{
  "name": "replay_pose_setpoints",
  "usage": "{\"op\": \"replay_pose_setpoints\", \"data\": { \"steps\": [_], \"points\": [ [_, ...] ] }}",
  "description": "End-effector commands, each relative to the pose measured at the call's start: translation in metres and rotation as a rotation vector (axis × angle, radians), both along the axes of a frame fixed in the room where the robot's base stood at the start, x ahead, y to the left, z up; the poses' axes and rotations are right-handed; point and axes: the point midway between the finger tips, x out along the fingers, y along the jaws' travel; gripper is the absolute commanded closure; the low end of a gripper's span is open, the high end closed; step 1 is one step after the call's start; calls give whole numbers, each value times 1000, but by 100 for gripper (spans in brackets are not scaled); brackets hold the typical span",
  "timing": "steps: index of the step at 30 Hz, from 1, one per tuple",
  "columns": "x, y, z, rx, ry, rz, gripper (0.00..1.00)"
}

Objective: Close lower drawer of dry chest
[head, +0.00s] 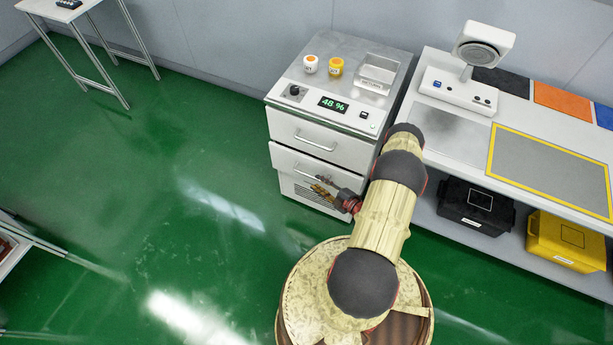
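The dry chest (338,110) is a white cabinet with a panel reading 48 % on its top. Its upper drawer (290,128) has a bar handle and looks flush. The lower drawer (283,158) is below it; its front seems to stand out slightly at most, with no inside showing. My gripper (318,185) is in front of the lower drawer, close to its handle (303,175). Whether it touches the front or the handle I cannot tell. The fingers are small and partly dark, so their opening is unclear. My arm hides the chest's lower right side.

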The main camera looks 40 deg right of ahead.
Motion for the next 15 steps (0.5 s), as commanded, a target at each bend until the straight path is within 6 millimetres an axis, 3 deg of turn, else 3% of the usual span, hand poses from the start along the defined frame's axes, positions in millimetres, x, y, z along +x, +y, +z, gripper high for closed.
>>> {"op": "replay_pose_setpoints", "data": {
  "steps": [5, 15],
  "points": [
    [11, -2, -4, 16, 0, -18, 71],
    [60, 1, -15, 11, -1, -14, 71]
  ]
}}
